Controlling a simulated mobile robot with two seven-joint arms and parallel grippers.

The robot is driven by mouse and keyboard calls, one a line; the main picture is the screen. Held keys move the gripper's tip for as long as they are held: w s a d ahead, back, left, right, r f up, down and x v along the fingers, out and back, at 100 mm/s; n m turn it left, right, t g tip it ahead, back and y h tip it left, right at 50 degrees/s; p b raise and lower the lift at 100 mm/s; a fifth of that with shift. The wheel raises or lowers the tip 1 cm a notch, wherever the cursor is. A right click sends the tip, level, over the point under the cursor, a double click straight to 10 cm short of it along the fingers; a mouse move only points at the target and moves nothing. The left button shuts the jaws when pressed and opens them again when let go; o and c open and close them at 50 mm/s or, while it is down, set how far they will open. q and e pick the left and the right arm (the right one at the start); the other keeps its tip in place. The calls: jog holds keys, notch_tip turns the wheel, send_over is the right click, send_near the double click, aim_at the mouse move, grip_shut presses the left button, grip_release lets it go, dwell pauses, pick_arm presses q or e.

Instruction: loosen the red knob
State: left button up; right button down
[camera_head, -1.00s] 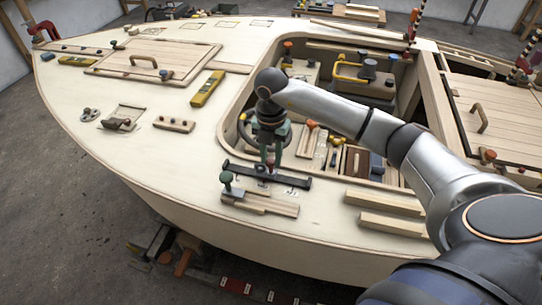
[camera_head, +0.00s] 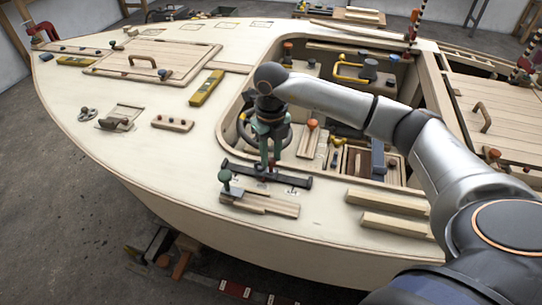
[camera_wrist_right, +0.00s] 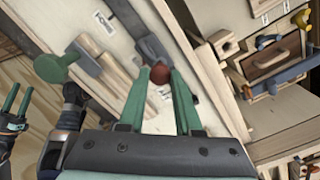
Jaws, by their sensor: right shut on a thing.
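The red knob (camera_wrist_right: 160,73) shows between the green fingertips of my right gripper (camera_wrist_right: 161,80) in the right wrist view. The gripper is shut on it. In the head view my right gripper (camera_head: 267,168) points down at the dark bar (camera_head: 240,171) on the near side deck, and its fingers mostly hide the knob.
Wooden strips (camera_head: 262,205) lie just in front of the bar, and two loose battens (camera_head: 387,202) lie to the right. The open cockpit, with a handwheel (camera_head: 243,133) and an orange-topped lever (camera_head: 312,126), is behind. The deck to the left holds a block with pegs (camera_head: 172,123).

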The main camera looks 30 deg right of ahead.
jog(key=n+b, duration=0.1)
jog(key=n, duration=0.2)
jog(key=shift+n, duration=0.4)
jog(key=n+b, duration=0.1)
jog(key=n, duration=0.2)
jog(key=shift+n, duration=0.3)
jog(key=n+b, duration=0.1)
jog(key=n, duration=0.3)
jog(key=shift+n, duration=0.3)
jog(key=n+b, duration=0.1)
jog(key=n, duration=0.3)
jog(key=shift+f+n, duration=0.1)
jog(key=shift+n, duration=0.2)
jog(key=n, duration=0.2)
jog(key=shift+n+b, duration=0.3)
jog(key=n, duration=0.3)
jog(key=shift+b, duration=0.3)
pick_arm(q)
jog(key=shift+m+h, duration=0.3)
jog(key=shift+h, duration=0.1)
jog(key=d+f, duration=0.1)
jog(key=w+d+f, duration=0.1)
jog(key=f, duration=0.1)
jog(key=shift+w+d, duration=0.2)
jog(key=shift+d, duration=0.2)
pick_arm(e)
jog(key=shift+n, duration=0.6)
jog(key=shift+s, duration=0.1)
